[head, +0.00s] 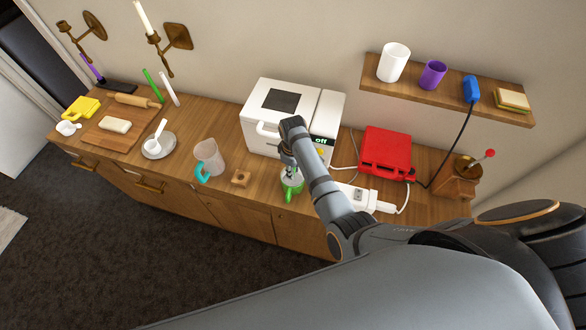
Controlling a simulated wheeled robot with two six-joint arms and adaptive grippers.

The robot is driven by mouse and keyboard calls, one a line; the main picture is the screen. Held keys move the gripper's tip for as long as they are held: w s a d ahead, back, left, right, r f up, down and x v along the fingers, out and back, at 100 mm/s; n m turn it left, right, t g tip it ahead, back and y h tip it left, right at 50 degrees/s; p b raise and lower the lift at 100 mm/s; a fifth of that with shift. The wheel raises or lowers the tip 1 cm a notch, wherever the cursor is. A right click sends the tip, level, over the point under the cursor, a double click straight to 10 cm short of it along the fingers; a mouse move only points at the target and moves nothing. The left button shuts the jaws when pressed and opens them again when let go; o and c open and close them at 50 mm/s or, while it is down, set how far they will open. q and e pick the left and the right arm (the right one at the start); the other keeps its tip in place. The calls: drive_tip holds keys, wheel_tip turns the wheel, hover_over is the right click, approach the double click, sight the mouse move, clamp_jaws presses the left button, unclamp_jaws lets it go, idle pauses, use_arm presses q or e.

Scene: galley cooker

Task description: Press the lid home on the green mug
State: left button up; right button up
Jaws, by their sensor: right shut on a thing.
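The green mug (291,187) stands near the front edge of the wooden counter, in front of the white microwave. My right arm reaches in from the lower right and bends down over it. My right gripper (289,168) points down at the mug's top and is shut on the pale lid (292,178), which is small and partly hidden. The lid is at the mug's mouth; I cannot tell whether it is fully seated. My left gripper is not in view.
A clear jug with a teal handle (208,158) and a small wooden block (240,178) stand left of the mug. The white microwave (254,112) is close behind. A white power strip (357,198) and red appliance (386,152) lie to the right.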

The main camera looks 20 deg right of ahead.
drive_tip(key=o, duration=1)
drive_tip(key=shift+o, duration=0.3)
drive_tip(key=o, duration=0.4)
drive_tip(key=shift+o, duration=0.2)
drive_tip(key=shift+r, duration=0.1)
drive_tip(key=shift+r+p, duration=0.3)
drive_tip(key=shift+r, duration=3.1)
